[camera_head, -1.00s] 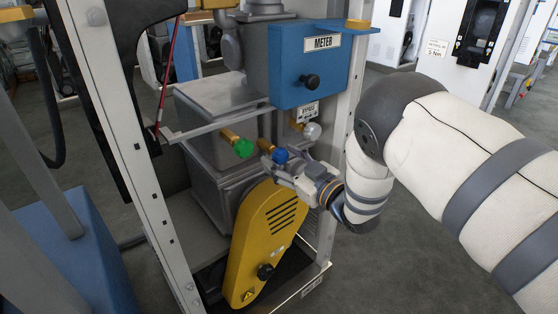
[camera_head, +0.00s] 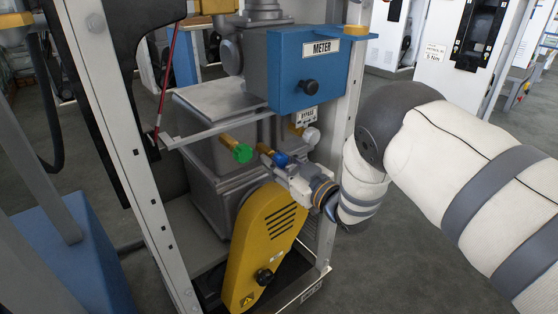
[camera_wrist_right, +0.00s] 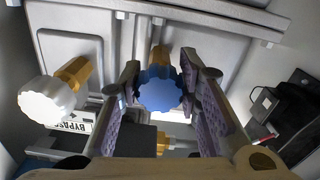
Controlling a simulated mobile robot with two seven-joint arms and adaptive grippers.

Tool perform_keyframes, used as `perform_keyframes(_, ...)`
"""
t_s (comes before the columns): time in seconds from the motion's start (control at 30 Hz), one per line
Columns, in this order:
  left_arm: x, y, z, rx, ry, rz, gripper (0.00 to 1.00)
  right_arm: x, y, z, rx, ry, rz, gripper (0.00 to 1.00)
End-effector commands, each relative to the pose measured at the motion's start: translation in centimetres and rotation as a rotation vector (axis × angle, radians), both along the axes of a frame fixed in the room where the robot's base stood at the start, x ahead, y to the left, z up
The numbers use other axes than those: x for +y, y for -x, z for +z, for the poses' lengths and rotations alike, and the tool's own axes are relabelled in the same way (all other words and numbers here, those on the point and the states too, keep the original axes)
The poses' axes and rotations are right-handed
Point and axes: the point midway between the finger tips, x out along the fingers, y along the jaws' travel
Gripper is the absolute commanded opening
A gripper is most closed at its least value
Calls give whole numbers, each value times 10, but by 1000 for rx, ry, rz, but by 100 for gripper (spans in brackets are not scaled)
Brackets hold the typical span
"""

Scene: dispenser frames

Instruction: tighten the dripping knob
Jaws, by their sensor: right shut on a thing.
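A green knob (camera_head: 242,153), a blue knob (camera_head: 280,159) and a white knob (camera_head: 311,136) sit on brass stems inside the dispenser frame. I see no drip on any of them. My right gripper (camera_head: 284,164) is at the blue knob, its fingers shut on it. In the right wrist view the blue knob (camera_wrist_right: 160,88) lies between the two fingers (camera_wrist_right: 158,92), and the white knob (camera_wrist_right: 47,98) stands apart to the left. I cannot make out the green knob there. My left gripper is out of view.
The blue meter box (camera_head: 310,68) with a black knob hangs above the valves. A BYPASS label (camera_head: 307,117) is beside the white knob. A yellow belt cover (camera_head: 262,240) stands close below my right gripper. A white frame post (camera_head: 345,90) rises at the right.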

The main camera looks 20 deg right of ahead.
Motion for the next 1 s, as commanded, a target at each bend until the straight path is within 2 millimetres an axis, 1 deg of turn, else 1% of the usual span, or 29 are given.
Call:
perform_keyframes(0.17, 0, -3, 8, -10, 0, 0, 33, -1, 0, 2, 40, -111, -2, 3)
perform_keyframes(0.5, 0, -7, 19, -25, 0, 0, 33, 1, 1, 1, 149, -410, -2, 3)
perform_keyframes(0.8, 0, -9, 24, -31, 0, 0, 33, 2, 1, 0, 240, -657, -1, 3)
perform_keyframes(1.0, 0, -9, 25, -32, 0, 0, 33, 2, 2, 0, 287, -784, -1, 3)
